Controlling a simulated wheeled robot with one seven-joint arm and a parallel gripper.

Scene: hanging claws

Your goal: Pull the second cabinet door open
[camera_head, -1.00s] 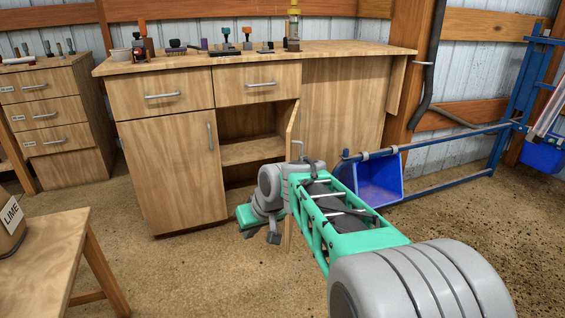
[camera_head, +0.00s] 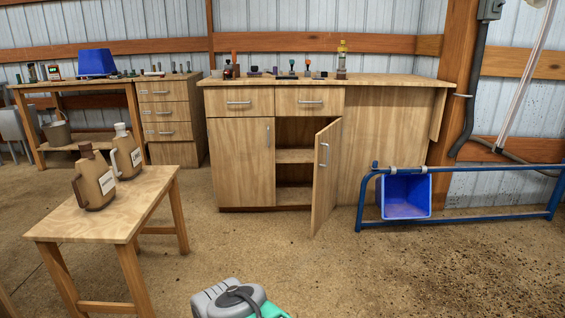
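The wooden cabinet (camera_head: 228,197) stands against the back wall. Its left door (camera_head: 241,163) is closed, with a vertical metal handle near its right edge. Its second door (camera_head: 326,178), on the right, stands wide open, swung out toward me on its right side. This door's metal handle (camera_head: 324,154) faces left and nothing holds it. The opening shows an inner shelf (camera_head: 295,156) and an empty interior. Part of my grey and green arm shows at the bottom middle, well apart from the cabinet. My gripper itself is out of view.
A small wooden table (camera_head: 110,210) with two brown jugs stands at the left front. A blue bin (camera_head: 406,196) hangs on a blue rail (camera_head: 470,224) at right. Tools stand on the worktop. The floor before the cabinet is clear.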

